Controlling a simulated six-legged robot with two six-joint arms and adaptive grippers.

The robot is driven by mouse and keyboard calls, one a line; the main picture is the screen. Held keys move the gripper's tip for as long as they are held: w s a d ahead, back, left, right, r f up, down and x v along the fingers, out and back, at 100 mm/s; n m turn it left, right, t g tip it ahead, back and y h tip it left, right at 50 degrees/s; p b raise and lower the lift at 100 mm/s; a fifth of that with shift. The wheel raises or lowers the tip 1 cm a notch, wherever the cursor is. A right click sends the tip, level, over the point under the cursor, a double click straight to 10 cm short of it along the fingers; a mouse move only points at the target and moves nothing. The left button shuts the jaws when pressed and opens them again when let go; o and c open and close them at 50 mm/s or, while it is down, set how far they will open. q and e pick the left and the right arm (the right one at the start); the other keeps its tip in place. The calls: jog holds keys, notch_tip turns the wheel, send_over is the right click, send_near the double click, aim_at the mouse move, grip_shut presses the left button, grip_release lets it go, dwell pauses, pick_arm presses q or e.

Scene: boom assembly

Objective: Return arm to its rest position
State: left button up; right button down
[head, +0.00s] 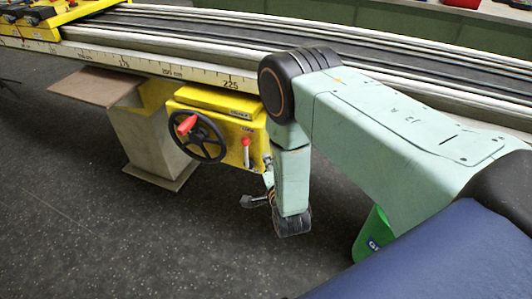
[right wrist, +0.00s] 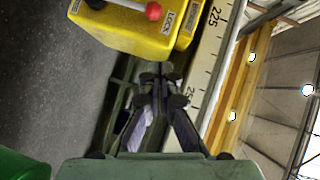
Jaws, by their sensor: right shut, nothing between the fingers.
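My right arm (head: 400,120) reaches in from the right, with its forearm bent down in front of the rail. My right gripper (head: 256,200) hangs beside and below the yellow control box, apart from it. In the right wrist view the right gripper (right wrist: 158,82) has its fingers together with nothing between them. The rail's scale edge passes behind them. My left gripper cannot be made out in either view.
A yellow control box (head: 222,98) with a black handwheel (head: 200,137) and red-knobbed lever (head: 246,143) is fixed to the scaled rail (head: 150,66). A brown plate (head: 97,87) juts out left. A green bin (head: 372,234) stands near my arm. The floor ahead is clear.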

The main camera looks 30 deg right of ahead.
jog(key=s+a+f+n+g+y, duration=0.2)
jog(key=s+f+n+g, duration=0.75)
jog(key=s, duration=0.55)
jog(key=s+a+r+n+g+y, duration=0.1)
jog(key=s+n+g, duration=0.2)
jog(key=s, duration=0.8)
jog(key=s+a+r+n+g, duration=0.1)
jog(key=s+n+g, duration=0.2)
jog(key=s, duration=0.8)
jog(key=shift+a+r+n+y, duration=0.25)
jog(key=shift+a+n+y, duration=0.15)
jog(key=shift+n, duration=0.65)
